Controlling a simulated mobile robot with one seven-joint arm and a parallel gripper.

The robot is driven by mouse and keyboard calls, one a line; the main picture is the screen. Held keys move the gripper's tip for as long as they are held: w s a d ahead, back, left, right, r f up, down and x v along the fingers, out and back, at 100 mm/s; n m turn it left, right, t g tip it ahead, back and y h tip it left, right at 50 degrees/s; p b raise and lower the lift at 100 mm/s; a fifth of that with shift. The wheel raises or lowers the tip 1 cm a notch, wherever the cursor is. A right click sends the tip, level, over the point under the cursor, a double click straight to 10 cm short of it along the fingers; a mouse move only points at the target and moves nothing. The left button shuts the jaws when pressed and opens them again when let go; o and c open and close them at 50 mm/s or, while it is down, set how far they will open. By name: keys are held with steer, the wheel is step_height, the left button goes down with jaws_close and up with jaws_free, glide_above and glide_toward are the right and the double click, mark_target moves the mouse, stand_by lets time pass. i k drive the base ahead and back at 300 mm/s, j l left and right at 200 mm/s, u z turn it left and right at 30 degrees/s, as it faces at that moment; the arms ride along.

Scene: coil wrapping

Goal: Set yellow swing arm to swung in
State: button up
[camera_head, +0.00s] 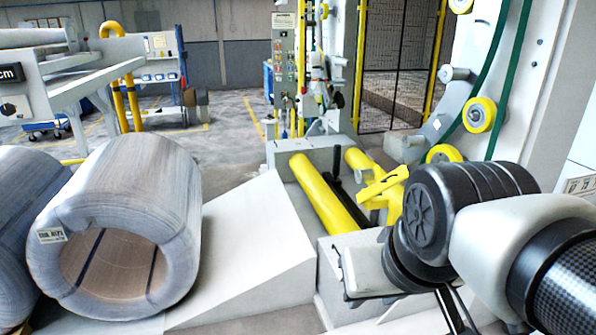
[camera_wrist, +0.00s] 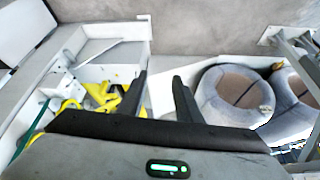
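The yellow swing arm (camera_head: 382,188) is beside the yellow roller (camera_head: 328,192) of the wrapping machine, just left of my black wrist joint in the head view. My wrist hides part of it and the machine behind. In the wrist view, yellow machine parts (camera_wrist: 105,96) lie left of my gripper (camera_wrist: 160,82); I cannot tell clearly which of them is the swing arm. My gripper's two black fingers stand apart with nothing between them. No contact with the yellow parts shows.
A large wrapped coil (camera_head: 165,175) lies left of the white ramp (camera_head: 250,245), with another coil (camera_head: 25,215) beside it. The machine's white ring (camera_head: 437,125) with yellow wheels (camera_head: 479,115) rises behind my arm. A control panel post (camera_head: 285,75) stands at the back.

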mark_target(379, 184)
steer(key=i+l, duration=0.2)
steer(key=l, duration=0.15)
steer(key=i+l+u, duration=0.1)
steer(key=i+l, duration=0.3)
steer(key=l, duration=0.25)
steer(key=i+l, duration=0.2)
steer(key=l, duration=0.15)
steer(key=i+l+u, duration=0.1)
steer(key=l, duration=0.25)
steer(key=i+l, duration=0.25)
steer(key=i+l+u, duration=0.1)
steer(key=l, duration=0.35)
steer(key=i+l, duration=0.25)
steer(key=l, duration=0.15)
